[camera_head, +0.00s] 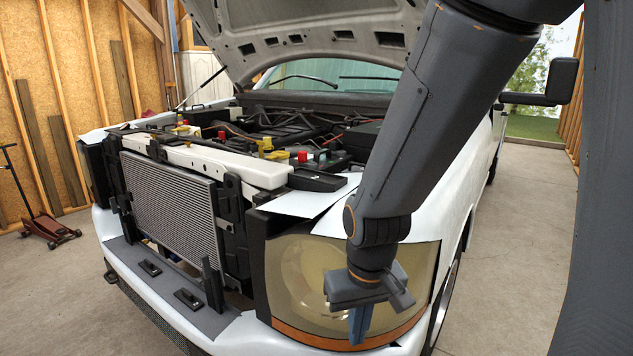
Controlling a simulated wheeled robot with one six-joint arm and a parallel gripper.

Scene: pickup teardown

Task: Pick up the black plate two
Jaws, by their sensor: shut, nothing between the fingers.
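Black plates show in several places, and I cannot tell which one is plate two. A flat black plate (317,181) lies at the right end of the white crossbar, above the headlight. Two small black plates lie on the grey bumper top: a left one (149,268) and a right one (187,299). My gripper (360,328) points down in front of the right headlight, shut and empty. It is apart from all these plates, to the right of the bumper ones and below the crossbar one.
The headlight (300,285) stands close behind my gripper. The radiator (170,205) and a thin upright black bracket (212,285) stand at the truck's front. The raised hood (310,35) hangs over the engine bay. A floor jack (48,228) stands at left. The right floor is clear.

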